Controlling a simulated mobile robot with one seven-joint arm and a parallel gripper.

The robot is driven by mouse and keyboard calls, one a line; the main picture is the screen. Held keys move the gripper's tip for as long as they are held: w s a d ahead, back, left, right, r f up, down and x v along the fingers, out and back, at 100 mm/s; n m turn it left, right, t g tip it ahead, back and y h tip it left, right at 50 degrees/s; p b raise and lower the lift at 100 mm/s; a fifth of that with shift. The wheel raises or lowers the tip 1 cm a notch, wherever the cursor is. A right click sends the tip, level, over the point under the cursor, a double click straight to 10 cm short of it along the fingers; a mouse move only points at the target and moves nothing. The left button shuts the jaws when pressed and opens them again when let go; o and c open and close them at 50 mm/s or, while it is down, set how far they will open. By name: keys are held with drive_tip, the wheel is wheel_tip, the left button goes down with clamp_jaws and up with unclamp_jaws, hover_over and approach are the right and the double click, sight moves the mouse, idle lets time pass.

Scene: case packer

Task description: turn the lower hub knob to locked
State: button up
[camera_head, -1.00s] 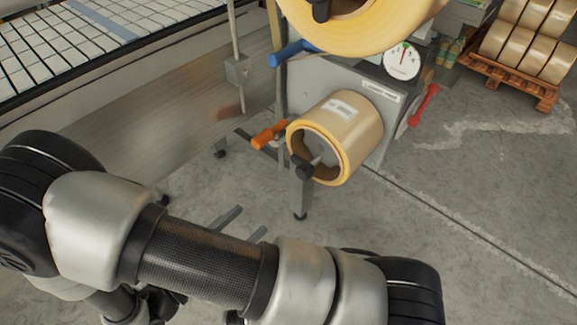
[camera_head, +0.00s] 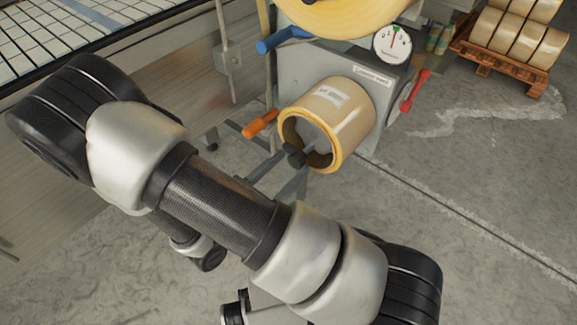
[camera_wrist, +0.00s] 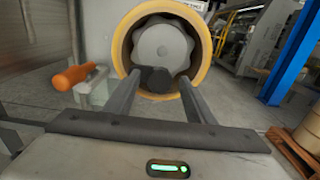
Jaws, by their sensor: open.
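The lower hub knob (camera_head: 294,155) is a small dark knob on a stem at the middle of the lower roll's hub. In the wrist view the knob (camera_wrist: 157,80) shows as a dark block in front of the grey lobed hub (camera_wrist: 162,48). The hub sits inside the tan tape roll (camera_head: 342,108), labelled on top. My gripper (camera_wrist: 160,79) is open, with its two fingers pointing at the hub. The knob appears between the fingertips; I see no clear contact. In the head view my gripper (camera_head: 295,163) is at the knob, partly hidden by my arm.
An orange handle (camera_head: 260,123) sticks out left of the roll, and also shows in the wrist view (camera_wrist: 74,77). A blue handle (camera_head: 283,40) and an upper roll (camera_head: 345,18) are above. A red lever (camera_head: 415,90) is at right. Open floor lies at lower right.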

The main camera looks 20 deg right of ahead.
drive_tip(key=shift+w+d, duration=0.15)
drive_tip(key=shift+d, duration=0.1)
drive_tip(key=c, duration=1)
